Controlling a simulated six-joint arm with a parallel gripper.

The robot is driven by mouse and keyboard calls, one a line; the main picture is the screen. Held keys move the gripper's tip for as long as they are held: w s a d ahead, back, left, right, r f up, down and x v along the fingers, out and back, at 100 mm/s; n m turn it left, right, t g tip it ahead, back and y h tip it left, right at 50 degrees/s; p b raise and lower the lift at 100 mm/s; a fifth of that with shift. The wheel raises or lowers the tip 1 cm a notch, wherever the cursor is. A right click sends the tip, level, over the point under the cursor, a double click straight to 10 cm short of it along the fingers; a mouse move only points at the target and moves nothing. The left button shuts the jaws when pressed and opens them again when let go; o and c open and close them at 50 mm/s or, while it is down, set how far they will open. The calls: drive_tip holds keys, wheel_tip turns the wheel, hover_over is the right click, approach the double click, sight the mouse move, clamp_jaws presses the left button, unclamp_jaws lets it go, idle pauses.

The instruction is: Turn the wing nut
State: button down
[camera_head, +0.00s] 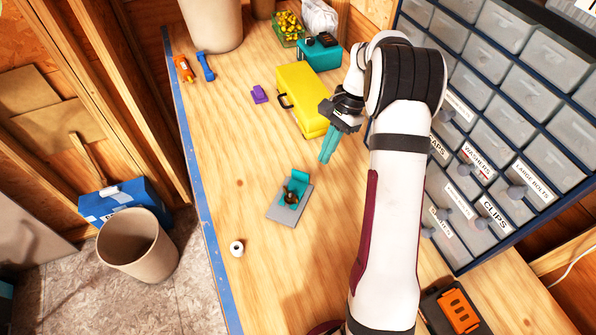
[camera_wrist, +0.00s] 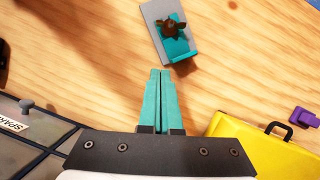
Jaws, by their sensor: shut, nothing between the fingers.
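The wing nut (camera_head: 291,197) is a small dark brown piece on a teal bracket (camera_head: 301,179) fixed to a grey plate (camera_head: 286,215) on the wooden bench. In the wrist view the wing nut (camera_wrist: 174,27) shows near the top, with its wings spread over the teal part (camera_wrist: 182,50). My gripper (camera_head: 326,158) has teal fingers that are shut with nothing between them. It is above the bench, up and to the right of the bracket in the head view, apart from the wing nut. In the wrist view the closed fingertips (camera_wrist: 160,73) point toward the bracket, just short of it.
A yellow toolbox (camera_head: 300,95) stands close beside my gripper. A purple block (camera_head: 259,94) and a white roll (camera_head: 237,248) lie on the bench. A drawer cabinet (camera_head: 500,110) lines the right side. The bench around the bracket is clear.

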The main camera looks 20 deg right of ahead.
approach(299, 204)
drive_tip(key=f, duration=0.1)
drive_tip(key=d+f, duration=0.1)
drive_tip(key=w+f, duration=0.1)
drive_tip(key=shift+w+d+f, duration=0.1)
drive_tip(key=shift+d+f, duration=0.1)
drive_tip(key=shift+d, duration=0.15)
drive_tip(key=a, duration=0.1)
drive_tip(key=s+a, duration=0.1)
drive_tip(key=a, duration=0.1)
drive_tip(key=shift+a+f, duration=0.1)
drive_tip(key=shift+a, duration=0.05)
drive_tip(key=shift+s+a, duration=0.1)
drive_tip(key=shift+a, duration=0.2)
drive_tip(key=shift+s+a+m, duration=0.1)
drive_tip(key=shift+a+m, duration=0.15)
drive_tip(key=shift+m, duration=0.15)
drive_tip(key=shift+a, duration=0.1)
drive_tip(key=shift+s+m+t, duration=0.1)
drive_tip(key=shift+m+t, duration=0.2)
drive_tip(key=shift+s+a+m+t, duration=0.15)
drive_tip(key=shift+m+t, duration=0.2)
drive_tip(key=shift+m, duration=0.65)
drive_tip(key=shift+s+a+m+t, duration=0.2)
drive_tip(key=shift+m+t, duration=0.15)
drive_tip(key=shift+m, duration=0.65)
